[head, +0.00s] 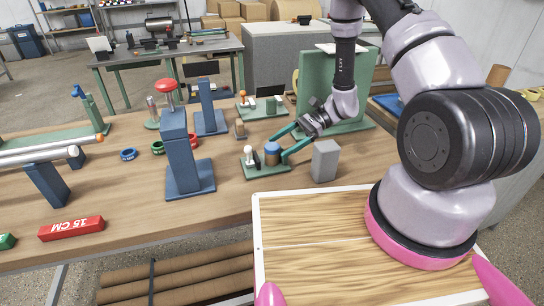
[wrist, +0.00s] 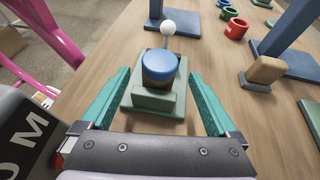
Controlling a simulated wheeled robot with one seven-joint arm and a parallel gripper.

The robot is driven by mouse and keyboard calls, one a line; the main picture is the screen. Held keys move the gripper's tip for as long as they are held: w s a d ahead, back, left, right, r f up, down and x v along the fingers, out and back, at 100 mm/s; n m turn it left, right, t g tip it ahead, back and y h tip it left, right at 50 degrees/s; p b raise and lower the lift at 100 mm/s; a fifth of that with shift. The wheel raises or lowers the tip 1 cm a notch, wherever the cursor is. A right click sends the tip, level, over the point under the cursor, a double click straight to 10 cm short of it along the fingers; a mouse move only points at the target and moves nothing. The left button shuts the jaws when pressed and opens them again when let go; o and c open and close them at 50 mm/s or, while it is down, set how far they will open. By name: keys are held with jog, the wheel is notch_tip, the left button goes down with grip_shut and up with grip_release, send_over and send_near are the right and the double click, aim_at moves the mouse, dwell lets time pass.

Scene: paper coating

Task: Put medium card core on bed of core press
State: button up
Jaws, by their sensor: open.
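My gripper (head: 281,148) is open, its two teal fingers pointing at a short blue cylinder (head: 272,153) on a small green stand (head: 265,170). In the wrist view the fingers (wrist: 160,80) lie either side of the blue cylinder (wrist: 159,67) and its green block, with gaps between. A white-ball lever (wrist: 168,28) rises behind the cylinder. I cannot tell which thing is the medium card core or which stand is the core press.
A grey block (head: 325,160) stands close right of the gripper. Blue (head: 129,155), green (head: 158,147) and red (head: 170,140) rings lie at left. A red 15 CM bar (head: 71,229) lies front left. A wooden tray (head: 256,235) is in front. Bare tabletop (head: 125,195) shows at left.

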aim_at(272, 156)
jog(key=shift+x, duration=1.35)
grip_shut()
